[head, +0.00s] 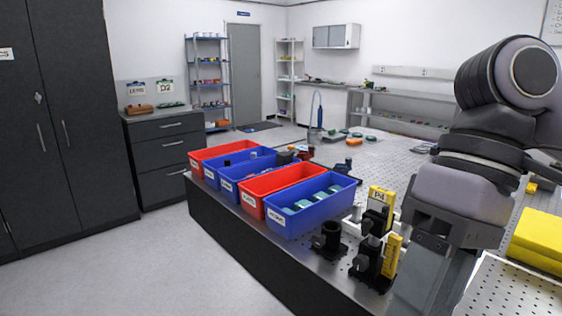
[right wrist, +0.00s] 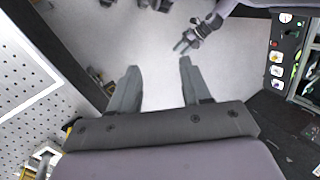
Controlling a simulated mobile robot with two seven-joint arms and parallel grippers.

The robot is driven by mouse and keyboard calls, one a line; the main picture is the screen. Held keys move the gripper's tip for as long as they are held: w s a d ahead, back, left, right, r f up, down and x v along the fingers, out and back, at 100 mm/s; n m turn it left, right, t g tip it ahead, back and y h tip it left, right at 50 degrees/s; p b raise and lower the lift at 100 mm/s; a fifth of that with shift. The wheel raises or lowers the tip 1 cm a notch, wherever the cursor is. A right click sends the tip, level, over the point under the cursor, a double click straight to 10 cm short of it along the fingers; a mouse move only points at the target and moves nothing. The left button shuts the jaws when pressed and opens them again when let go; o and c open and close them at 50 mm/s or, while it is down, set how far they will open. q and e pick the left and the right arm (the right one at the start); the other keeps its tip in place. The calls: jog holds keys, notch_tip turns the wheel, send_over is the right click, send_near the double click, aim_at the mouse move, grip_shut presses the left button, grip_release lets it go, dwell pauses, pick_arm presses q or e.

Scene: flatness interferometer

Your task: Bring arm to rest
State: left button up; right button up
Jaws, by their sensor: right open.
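My right arm comes in from the right of the head view, large and close, and its lower end passes out at the bottom edge. My right gripper (right wrist: 156,72) shows in the right wrist view with its two fingers spread apart and nothing between them. Pale floor lies behind the fingers. Near the top of that view is a small dark gripper (right wrist: 187,43), which appears to be my left one. It is too small to tell whether its jaws are open.
A perforated optical table (head: 390,165) carries red and blue bins (head: 290,222) along its near edge. Black mounts with a yellow label (head: 381,197) stand close to my right arm. A yellow block (head: 540,238) lies at the right. Floor (head: 150,265) left of the table is clear.

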jog(key=a+r+m+g+y, duration=0.1)
jog(key=a+m+g+y, duration=0.6)
jog(key=a+m+y, duration=0.6)
jog(key=w+d+f+m+t+y, duration=0.1)
jog(key=w+d+m+t+y, duration=0.25)
jog(key=m, duration=0.55)
jog(key=w+f+m+t+y, duration=0.1)
jog(key=w+m+t+y, duration=0.2)
jog(key=m+t+y, duration=0.35)
jog(key=w+d+f+m+t+h, duration=0.35)
jog(key=f+m+t+h, duration=0.45)
jog(key=m, duration=0.7)
jog(key=w+d+f+m+t+h, duration=0.35)
jog(key=f+m+t+h, duration=0.35)
jog(key=m+t, duration=0.6)
jog(key=s+d+f+m+g+h, duration=0.3)
jog(key=s+f+m, duration=0.2)
jog(key=f, duration=0.5)
jog(key=s+d+f+m+g+h, duration=0.3)
jog(key=f+m, duration=0.4)
jog(key=f, duration=0.3)
jog(key=s+d+f+m+g+h, duration=0.3)
jog(key=s+f+m, duration=0.4)
jog(key=f, duration=0.3)
jog(key=shift+s+d+g+h, duration=0.15)
jog(key=shift+d+g+h, duration=0.15)
jog(key=shift+d+g, duration=0.4)
